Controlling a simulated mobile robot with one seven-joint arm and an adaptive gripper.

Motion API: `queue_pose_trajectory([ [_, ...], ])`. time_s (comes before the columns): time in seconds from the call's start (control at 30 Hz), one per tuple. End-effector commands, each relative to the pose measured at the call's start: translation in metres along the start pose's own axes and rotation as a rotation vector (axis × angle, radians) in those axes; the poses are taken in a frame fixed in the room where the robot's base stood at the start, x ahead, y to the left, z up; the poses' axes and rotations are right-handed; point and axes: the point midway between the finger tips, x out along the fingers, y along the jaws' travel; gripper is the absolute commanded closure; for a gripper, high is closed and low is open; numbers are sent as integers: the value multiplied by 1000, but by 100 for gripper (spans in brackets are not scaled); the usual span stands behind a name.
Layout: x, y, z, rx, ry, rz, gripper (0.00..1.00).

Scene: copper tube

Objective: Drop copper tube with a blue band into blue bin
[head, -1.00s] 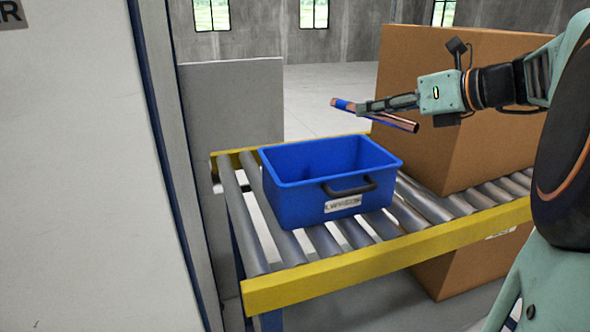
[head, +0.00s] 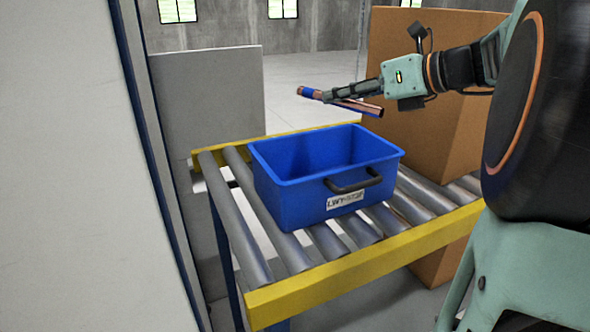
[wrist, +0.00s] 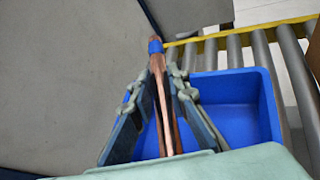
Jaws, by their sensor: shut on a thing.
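My gripper (head: 345,93) is shut on the copper tube (head: 371,108) and holds it in the air above the far right part of the blue bin. The tube's blue band (head: 311,93) shows near its left end in the head view. In the wrist view the tube (wrist: 158,66) lies between the two fingers (wrist: 160,92), with the blue band (wrist: 155,46) beyond them. The blue bin (head: 290,197) stands upright and open on the roller conveyor, with a dark handle and a white label on its front. In the wrist view the bin (wrist: 262,122) lies below and right of the fingers.
The roller conveyor (head: 240,222) has a yellow front rail (head: 360,264). A large cardboard box (head: 407,142) stands right of the bin, behind my arm. A grey panel (head: 208,98) is behind at left, and a pale wall (head: 60,180) fills the left side.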

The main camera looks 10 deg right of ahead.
Motion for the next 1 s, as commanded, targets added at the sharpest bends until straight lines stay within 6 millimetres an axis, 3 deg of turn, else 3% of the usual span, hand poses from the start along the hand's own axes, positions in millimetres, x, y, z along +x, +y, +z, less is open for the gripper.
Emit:
queue_pose_trajectory([
  [0.33,15,-7,-36,-2,-1,0,100],
  [0.77,17,-8,-40,-1,0,0,100],
  [0.8,17,-8,-40,-1,0,0,84],
  [1.0,17,-8,-40,-1,0,0,65],
])
